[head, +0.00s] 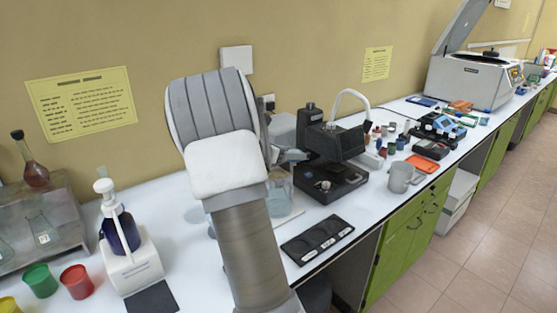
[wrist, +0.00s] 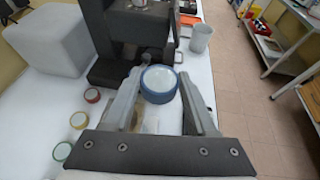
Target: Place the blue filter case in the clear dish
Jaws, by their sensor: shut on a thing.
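The blue filter case (wrist: 160,86) is round, with a blue side and a pale top. It sits between the fingertips of my gripper (wrist: 161,80), which is shut on it in the wrist view. In the head view my gripper (head: 291,156) is small and mostly behind my arm, and the case cannot be made out. A clear dish (head: 281,186) shows partly beside my arm on the white bench in the head view. In the wrist view the fingers and case hide much of the area below, so I cannot tell the dish's exact position under the case.
A black microscope-like instrument (head: 333,165) stands just right of my gripper. A black tray with round recesses (head: 318,240) lies near the bench's front edge. A grey mug (head: 400,177) stands farther right. A pump bottle (head: 119,222) and coloured cups (head: 76,281) stand at left.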

